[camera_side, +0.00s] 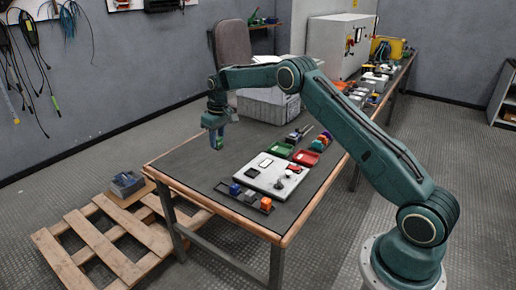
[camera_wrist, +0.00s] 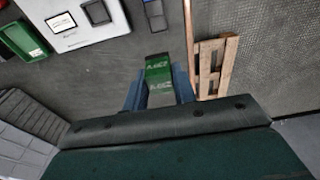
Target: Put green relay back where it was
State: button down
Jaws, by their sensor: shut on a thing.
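My gripper (camera_side: 215,131) is shut on the green relay and holds it in the air above the far left part of the table. The green relay (camera_wrist: 158,77) shows between the blue fingers in the wrist view, with pale lettering on its face. In the side view the green relay (camera_side: 217,143) is small and partly hidden by the fingers. A dark rail (camera_side: 244,199) near the table's front edge carries a blue block (camera_side: 234,189) and an orange block (camera_side: 266,204), with bare length between them. The white panel (camera_side: 263,178) lies beside the rail.
A green tray (camera_side: 281,150) and a red tray (camera_side: 305,158) lie behind the panel. Small parts (camera_side: 322,141) and a grey cabinet (camera_side: 341,44) stand farther back. The table (camera_side: 190,165) is bare at its left. A wooden pallet (camera_side: 115,235) lies on the floor.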

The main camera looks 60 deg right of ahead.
notch_tip(320, 180, down, 14)
jog(key=shift+r, duration=0.2)
jog(key=shift+f, duration=0.1)
jog(key=shift+f, duration=2.05)
jog(key=shift+f, duration=0.1)
jog(key=c, duration=1.1)
grip_release()
jog(key=shift+c, duration=0.2)
notch_tip(320, 180, up, 12)
jog(key=s, duration=0.1)
jog(key=shift+s, duration=0.25)
